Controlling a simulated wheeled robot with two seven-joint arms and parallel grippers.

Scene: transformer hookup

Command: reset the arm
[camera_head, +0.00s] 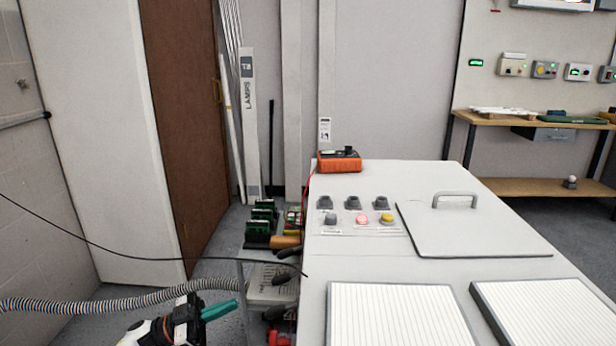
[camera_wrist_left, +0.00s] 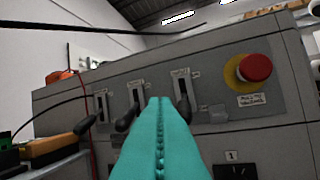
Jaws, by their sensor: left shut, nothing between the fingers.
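My left gripper (camera_head: 219,310) shows at the bottom of the head view, left of the grey cabinet (camera_head: 370,256). Its teal fingers (camera_wrist_left: 160,140) are pressed together and empty in the left wrist view. They point toward the cabinet's side panel, which carries several black-handled levers in slots (camera_wrist_left: 183,92) and a red emergency button on a yellow ring (camera_wrist_left: 255,68). Whether the fingertips touch the panel cannot be told. My right gripper is in neither view.
An orange meter (camera_head: 339,162) sits on the cabinet's far edge, near knobs and coloured buttons (camera_head: 362,219). A hatch lid with a handle (camera_head: 470,230) lies to the right. A black cable (camera_head: 150,257) and a ribbed hose (camera_head: 90,304) cross at left. A workbench (camera_head: 545,121) stands behind.

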